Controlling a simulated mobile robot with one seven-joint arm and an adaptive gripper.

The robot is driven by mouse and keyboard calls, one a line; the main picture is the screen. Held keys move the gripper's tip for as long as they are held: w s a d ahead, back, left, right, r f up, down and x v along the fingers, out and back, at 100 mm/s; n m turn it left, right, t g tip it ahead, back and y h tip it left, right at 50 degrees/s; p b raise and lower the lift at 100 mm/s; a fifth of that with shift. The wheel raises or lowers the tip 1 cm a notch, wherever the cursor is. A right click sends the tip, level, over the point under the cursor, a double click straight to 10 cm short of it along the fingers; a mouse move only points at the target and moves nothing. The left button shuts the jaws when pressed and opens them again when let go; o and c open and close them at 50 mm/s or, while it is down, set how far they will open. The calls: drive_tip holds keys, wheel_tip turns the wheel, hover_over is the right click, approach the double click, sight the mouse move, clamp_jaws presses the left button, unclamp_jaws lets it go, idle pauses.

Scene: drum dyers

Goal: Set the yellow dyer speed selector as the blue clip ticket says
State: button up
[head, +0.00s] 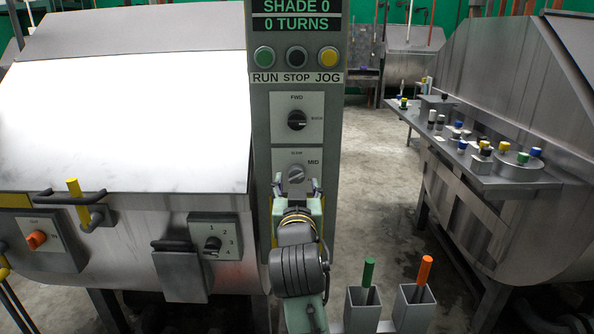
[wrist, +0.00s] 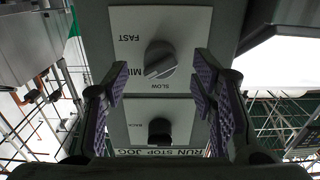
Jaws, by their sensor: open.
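The speed selector (head: 296,175) is a grey round knob on a pale plate low on the control post. My gripper (head: 298,187) is open in front of this plate. In the wrist view my purple-padded fingers (wrist: 160,85) stand either side of the knob, apart from it. No blue clip ticket can be made out.
Above is a FWD/BACK switch (head: 296,119), then RUN (head: 264,57), STOP (head: 297,57) and JOG (head: 329,57) buttons. A numbered dial (head: 213,244) is at left. Square holders (head: 414,309) stand low right. A grey shelf (head: 491,181) with several coloured-topped items is further right.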

sight(298, 180)
drive_tip(key=shift+w+p, duration=0.3)
drive_tip(key=shift+w, duration=1.35)
drive_tip(key=shift+c, duration=0.6)
drive_tip(key=c, duration=1)
drive_tip(key=shift+n, duration=0.3)
drive_tip(key=n+b, duration=0.1)
drive_tip(key=n, duration=0.4)
drive_tip(key=shift+n, duration=0.3)
drive_tip(key=n+b, duration=0.1)
drive_tip(key=n, duration=0.4)
drive_tip(key=shift+d+r+n, duration=0.1)
drive_tip(key=shift+n, duration=0.2)
